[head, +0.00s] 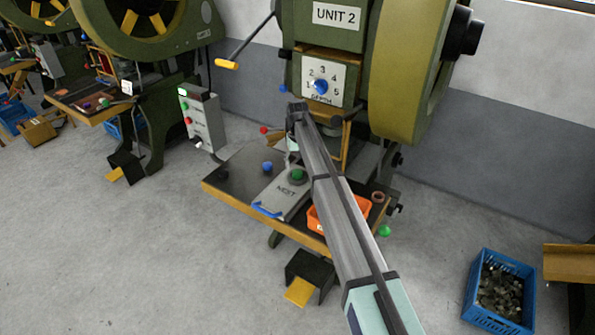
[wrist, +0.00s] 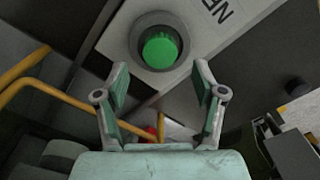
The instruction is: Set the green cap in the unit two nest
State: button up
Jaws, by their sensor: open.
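A round green piece (wrist: 160,47) sits inside a dark grey ring on a light grey plate in the wrist view. I cannot tell if it is the cap or a button. In the head view it shows as a green top (head: 298,175) on the grey plate marked NEXT (head: 268,199), at the unit 2 press. My gripper (wrist: 161,80) is open and empty, its fingertips just below the green piece in the wrist picture and apart from it. In the head view my arm mostly hides the gripper and the area under the press. I cannot make out the nest itself.
A blue knob (head: 267,167) stands left of the plate. An orange bin (head: 364,206) and a copper ring (head: 378,197) are at the table's right. A second green round thing (head: 384,231) shows by the right edge. A blue crate (head: 480,318) is on the floor.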

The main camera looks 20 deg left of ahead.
aim_at(297, 172)
notch_tip(297, 172, up, 8)
jog(key=b, duration=0.1)
jog(key=shift+b, duration=0.3)
